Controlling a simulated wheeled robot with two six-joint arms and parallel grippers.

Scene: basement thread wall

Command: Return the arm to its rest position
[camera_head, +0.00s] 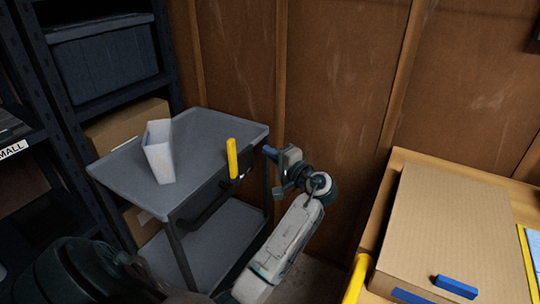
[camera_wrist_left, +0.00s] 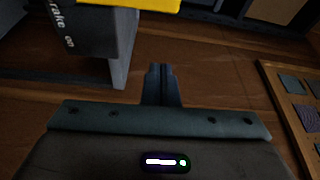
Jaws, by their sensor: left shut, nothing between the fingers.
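My left arm rises from the bottom middle of the head view. Its gripper (camera_head: 268,150) is beside the right edge of the grey cart (camera_head: 205,125), in front of the brown wood wall. In the left wrist view the fingers of this gripper (camera_wrist_left: 161,78) are together with nothing between them. My right gripper is not in view.
A white open container (camera_head: 158,155) stands on the cart's top. A yellow upright piece (camera_head: 232,158) is at the cart's near right edge. A dark shelf rack (camera_head: 62,75) stands left. A cardboard box (camera_head: 450,225) lies on the wooden bench at right, with a blue block (camera_head: 456,287).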

